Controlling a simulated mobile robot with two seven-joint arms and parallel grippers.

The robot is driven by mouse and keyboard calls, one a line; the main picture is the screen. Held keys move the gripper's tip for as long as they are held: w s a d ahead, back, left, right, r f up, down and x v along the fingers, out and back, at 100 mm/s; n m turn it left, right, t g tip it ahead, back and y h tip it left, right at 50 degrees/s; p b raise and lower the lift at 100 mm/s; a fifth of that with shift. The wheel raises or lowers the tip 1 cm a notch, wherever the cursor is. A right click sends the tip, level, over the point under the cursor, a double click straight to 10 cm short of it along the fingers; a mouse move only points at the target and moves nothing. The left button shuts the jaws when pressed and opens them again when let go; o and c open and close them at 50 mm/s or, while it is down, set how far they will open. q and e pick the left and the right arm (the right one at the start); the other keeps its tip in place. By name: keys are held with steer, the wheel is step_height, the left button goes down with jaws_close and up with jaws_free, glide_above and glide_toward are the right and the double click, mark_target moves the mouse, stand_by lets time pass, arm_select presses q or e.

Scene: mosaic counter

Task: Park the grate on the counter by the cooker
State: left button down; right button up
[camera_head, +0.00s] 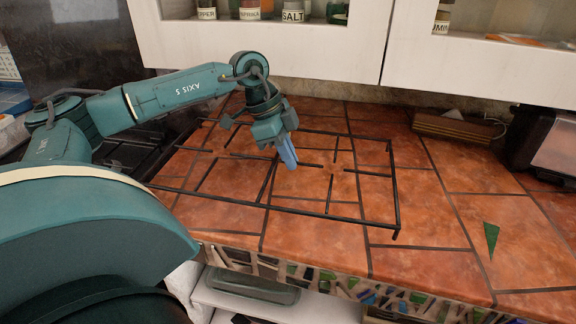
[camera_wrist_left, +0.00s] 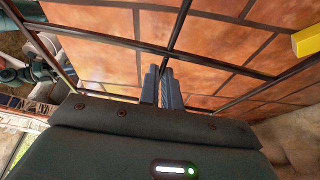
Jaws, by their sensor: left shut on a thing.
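The grate (camera_head: 395,190), a black rectangular frame of thin bars, spans the tiled counter (camera_head: 440,240) in the head view. Its left end reaches the edge of the dark cooker (camera_head: 128,152). I cannot tell whether it rests on the tiles or hangs just above them. My left gripper (camera_head: 290,163) points down inside the frame and is shut on a bar of the grate. The wrist view shows the gripper's two fingers (camera_wrist_left: 161,85) close together at a grate bar (camera_wrist_left: 181,28). My right gripper is not in view.
White cabinets with spice jars (camera_head: 292,12) hang above the back. A brown wooden block (camera_head: 450,130) and a dark appliance (camera_head: 550,145) stand at the back right. The tiles right of the grate are mostly clear. The counter's front edge has mosaic pieces. A yellow object (camera_wrist_left: 306,41) shows in the wrist view.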

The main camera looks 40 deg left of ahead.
mark_target(268, 158)
arm_select(q)
steer(key=shift+f, duration=1.35)
steer(key=c, duration=1.6)
jaws_free()
steer(key=v, duration=1.1)
steer(key=shift+a+r, duration=0.2)
steer(key=shift+r, duration=0.2)
